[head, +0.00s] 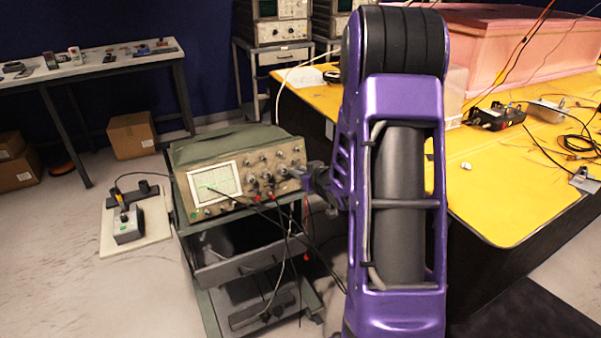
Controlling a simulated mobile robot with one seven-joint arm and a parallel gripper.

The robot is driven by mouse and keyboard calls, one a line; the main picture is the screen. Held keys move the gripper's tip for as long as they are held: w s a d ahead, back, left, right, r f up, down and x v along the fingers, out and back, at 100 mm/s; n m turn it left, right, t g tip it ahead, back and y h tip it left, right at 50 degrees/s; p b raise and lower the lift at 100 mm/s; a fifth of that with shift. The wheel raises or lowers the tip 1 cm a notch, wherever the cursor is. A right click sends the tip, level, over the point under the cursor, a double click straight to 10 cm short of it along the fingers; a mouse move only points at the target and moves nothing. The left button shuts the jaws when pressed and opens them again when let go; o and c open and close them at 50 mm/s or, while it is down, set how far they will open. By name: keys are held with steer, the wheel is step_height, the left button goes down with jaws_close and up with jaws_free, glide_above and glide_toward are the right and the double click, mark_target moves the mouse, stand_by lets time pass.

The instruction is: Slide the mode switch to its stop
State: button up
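An oscilloscope (212,188) with a lit screen and a panel of knobs stands on a grey cart, its front facing me. The mode switch is too small to pick out among the panel's controls. My gripper (308,178) is at the right end of the panel, close to its lower right controls. Its fingers are small and partly merged with the panel, so I cannot tell whether they are open or touching anything. My purple arm fills the middle right and hides what lies behind it.
Cables hang from the panel's front past the cart (240,268). A yellow table (500,210) with cables and small devices stands to the right. A board (150,238) with a grey box lies on the floor at left. Open floor lies at front left.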

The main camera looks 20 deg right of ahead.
jaws_close()
stand_by(1.3)
